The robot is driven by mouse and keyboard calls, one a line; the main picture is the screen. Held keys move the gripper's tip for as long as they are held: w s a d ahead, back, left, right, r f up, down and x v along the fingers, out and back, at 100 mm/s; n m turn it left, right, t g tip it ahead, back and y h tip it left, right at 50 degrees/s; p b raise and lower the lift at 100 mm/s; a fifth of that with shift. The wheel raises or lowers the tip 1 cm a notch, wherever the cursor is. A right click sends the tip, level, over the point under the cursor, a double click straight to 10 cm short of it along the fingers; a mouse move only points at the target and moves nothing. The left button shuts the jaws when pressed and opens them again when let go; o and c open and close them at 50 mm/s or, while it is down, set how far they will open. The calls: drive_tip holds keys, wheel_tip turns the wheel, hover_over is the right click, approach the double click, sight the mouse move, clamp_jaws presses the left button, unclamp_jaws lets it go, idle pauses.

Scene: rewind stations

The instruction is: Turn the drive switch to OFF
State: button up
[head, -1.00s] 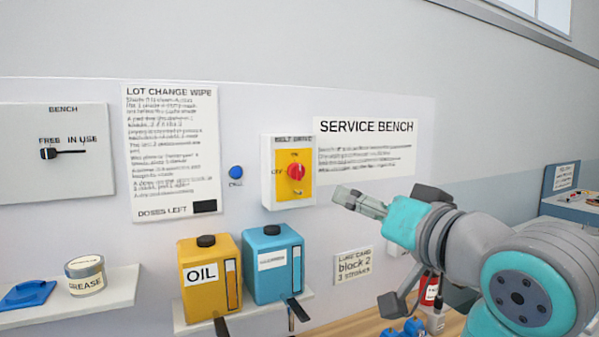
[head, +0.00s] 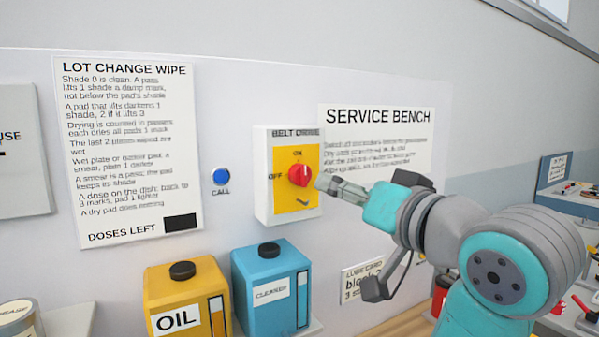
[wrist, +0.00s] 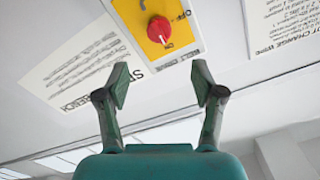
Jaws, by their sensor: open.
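The drive switch is a round red knob (head: 299,175) on a yellow plate in a white wall box labelled BELT DRIVE (head: 262,180). A pale mark on the knob seems to face ON in the wrist view, where the red knob (wrist: 158,30) appears upside down near the top edge. My gripper (head: 328,184) is just right of the knob in the head view. In the wrist view my gripper (wrist: 161,82) is open and empty, its fingers spread either side of the knob's line, apart from it.
A blue CALL button (head: 221,176) is left of the box. A yellow OIL can (head: 185,290) and a blue cleaner can (head: 270,275) stand on a shelf below. The SERVICE BENCH sign (head: 378,118) is behind my gripper. The wall around the box is flat.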

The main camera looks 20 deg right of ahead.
sight(306, 176)
drive_tip(key=w, duration=0.4)
drive_tip(key=w+a, duration=0.1)
drive_tip(key=w, duration=0.2)
drive_tip(key=w+a, duration=0.1)
drive_tip(key=w, duration=0.3)
drive_tip(key=shift+w, duration=0.3)
drive_tip(key=shift+c, duration=0.3)
drive_tip(key=c, duration=1.1)
